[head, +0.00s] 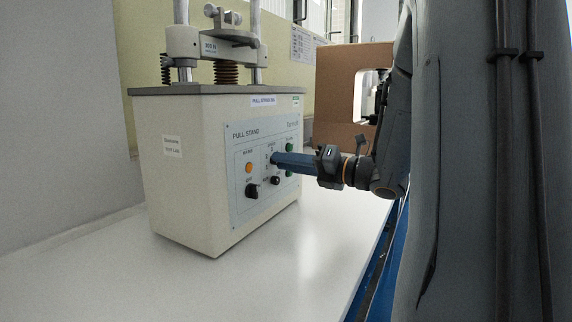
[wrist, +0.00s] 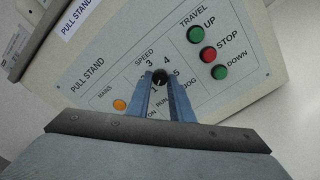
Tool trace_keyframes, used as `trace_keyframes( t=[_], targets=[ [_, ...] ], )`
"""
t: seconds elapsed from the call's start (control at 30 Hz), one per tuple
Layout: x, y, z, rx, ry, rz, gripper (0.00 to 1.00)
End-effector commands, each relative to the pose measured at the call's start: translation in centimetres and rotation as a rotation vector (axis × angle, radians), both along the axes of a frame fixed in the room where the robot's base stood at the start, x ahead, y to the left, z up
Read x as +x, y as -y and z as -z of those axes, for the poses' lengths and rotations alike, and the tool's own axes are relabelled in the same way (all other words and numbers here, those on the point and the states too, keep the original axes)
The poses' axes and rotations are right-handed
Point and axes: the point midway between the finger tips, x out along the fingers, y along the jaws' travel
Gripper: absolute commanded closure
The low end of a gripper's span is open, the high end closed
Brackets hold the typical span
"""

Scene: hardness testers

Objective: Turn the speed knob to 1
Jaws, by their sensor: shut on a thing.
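The speed knob (wrist: 160,76) is a small black round knob on the grey panel of the pull stand (head: 185,150). Printed numbers run around it, with 1 just below it and 5 to its right in the wrist view. My gripper (wrist: 160,82) is shut on the knob, one blue finger on each side. In the head view my gripper (head: 274,158) reaches the panel from the right and hides the knob. A faint light mark shows on the knob, but I cannot tell which number it points to.
An orange mains lamp (wrist: 120,104) is left of the knob. Green up (wrist: 195,34), red stop (wrist: 207,54) and green down (wrist: 219,72) buttons are to the right. Two black knobs, one at the lower left (head: 252,190), sit below. A brown box (head: 338,95) stands behind.

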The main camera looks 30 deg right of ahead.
Motion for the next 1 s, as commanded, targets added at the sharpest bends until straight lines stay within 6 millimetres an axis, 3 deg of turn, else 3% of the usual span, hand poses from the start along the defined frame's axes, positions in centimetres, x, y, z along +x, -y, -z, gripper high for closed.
trace_keyframes(
  t=[0.1,0.13,0.23,0.63,1.0],
  targets=[
    [-0.1,-0.1,0.1,0.001,-0.003,-0.002,1.00],
    [-0.1,-0.1,0.1,0.001,-0.003,-0.002,0.79],
    [-0.1,-0.1,0.1,0.001,-0.003,-0.002,0.62],
    [-0.6,0.4,0.1,0.001,-0.002,0.001,0.62],
    [-5.3,3.6,0.1,0.000,-0.003,0.002,0.62]
  ],
)
